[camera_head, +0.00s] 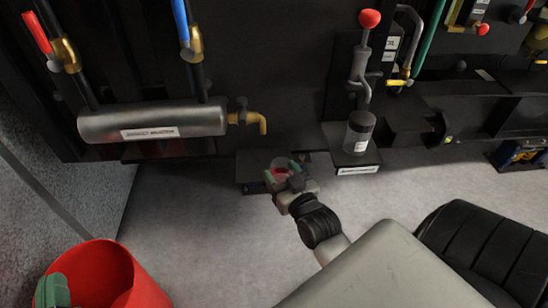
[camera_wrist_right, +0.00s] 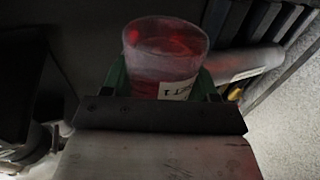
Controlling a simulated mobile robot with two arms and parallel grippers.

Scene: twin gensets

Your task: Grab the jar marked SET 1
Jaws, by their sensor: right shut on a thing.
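The jar marked SET 1 (camera_wrist_right: 165,55) is a clear cup with red inside and a white label, partly covered, that reads "SET 1". It shows upright between the green fingers of my right gripper (camera_wrist_right: 165,82), which is shut on it. In the head view the jar (camera_head: 281,165) and my right gripper (camera_head: 287,180) are over the front of a low dark shelf (camera_head: 250,167), below the wall equipment. I cannot tell whether the jar touches that shelf.
A metal cylinder (camera_head: 155,122) with a brass tap (camera_head: 250,120) is at upper left. A red bin (camera_head: 105,275) stands lower left. Grey floor is open between.

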